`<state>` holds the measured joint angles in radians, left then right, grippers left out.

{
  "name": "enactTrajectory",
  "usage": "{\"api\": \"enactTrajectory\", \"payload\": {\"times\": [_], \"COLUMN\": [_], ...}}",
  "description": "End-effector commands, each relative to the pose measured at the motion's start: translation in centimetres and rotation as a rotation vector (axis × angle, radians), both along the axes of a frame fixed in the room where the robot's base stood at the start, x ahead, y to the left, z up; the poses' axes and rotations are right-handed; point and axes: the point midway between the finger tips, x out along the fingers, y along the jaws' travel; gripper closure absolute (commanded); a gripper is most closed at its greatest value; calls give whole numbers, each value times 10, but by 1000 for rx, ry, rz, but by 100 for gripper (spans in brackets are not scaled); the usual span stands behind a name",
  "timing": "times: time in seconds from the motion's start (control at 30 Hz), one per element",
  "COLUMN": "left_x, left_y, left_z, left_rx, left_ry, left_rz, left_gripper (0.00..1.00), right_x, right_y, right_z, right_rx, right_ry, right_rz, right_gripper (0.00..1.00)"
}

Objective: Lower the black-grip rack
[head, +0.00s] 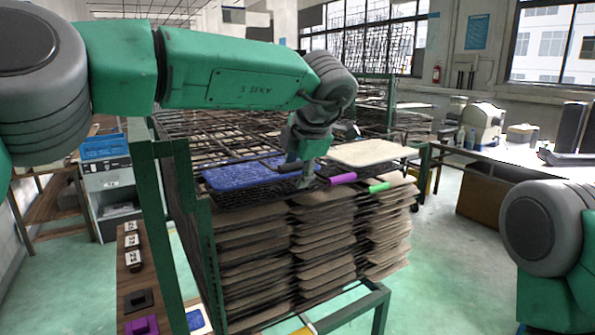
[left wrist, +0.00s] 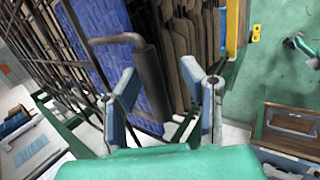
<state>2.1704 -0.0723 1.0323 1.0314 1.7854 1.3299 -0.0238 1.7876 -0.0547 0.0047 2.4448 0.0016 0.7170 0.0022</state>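The black-grip rack (head: 213,196) is a dark wire shelf at the top of the panel stack in the head view, with a blue panel (head: 240,172) on it. Its black grip (head: 289,167) sticks out at the front edge, beside my left gripper (head: 308,170). In the left wrist view the black grip (left wrist: 147,82) lies between the two spread fingers of my left gripper (left wrist: 163,75), nearer the left finger. The right finger stands clear of it. The blue panel (left wrist: 112,55) also shows there. Only part of my right arm shows; its gripper is out of view.
A purple grip (head: 342,178) and a green grip (head: 378,188) stick out to the right of the black one. Several beige panels (head: 325,235) are stacked below on racks in a green frame (head: 180,205). Open wire racks (head: 205,130) lie behind. A desk (head: 510,160) stands at right.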

Motion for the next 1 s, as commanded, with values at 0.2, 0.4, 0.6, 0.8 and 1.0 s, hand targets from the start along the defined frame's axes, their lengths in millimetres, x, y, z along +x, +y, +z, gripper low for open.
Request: {"api": "enactTrajectory", "payload": {"times": [0.2,0.4,0.6,0.8,1.0], "left_x": [-13,-35,-52,-58,-59], "left_y": [-5,-18,-27,-31,-30], "left_z": [23,59,86,96,97], "left_rx": [-2,0,1,2,1], "left_ry": [-3,-3,0,2,3], "left_rz": [-1,-1,-2,-2,-1], "left_gripper": [63,63,63,63,63], "right_x": [-3,-3,-2,-2,-2], "right_y": [1,0,0,0,1], "right_z": [1,0,0,0,0], "right_rx": [-1,0,0,0,-1], "right_ry": [3,3,3,3,3], "right_rz": [0,0,0,0,0], "right_gripper": [68,68,68,68,68]}}
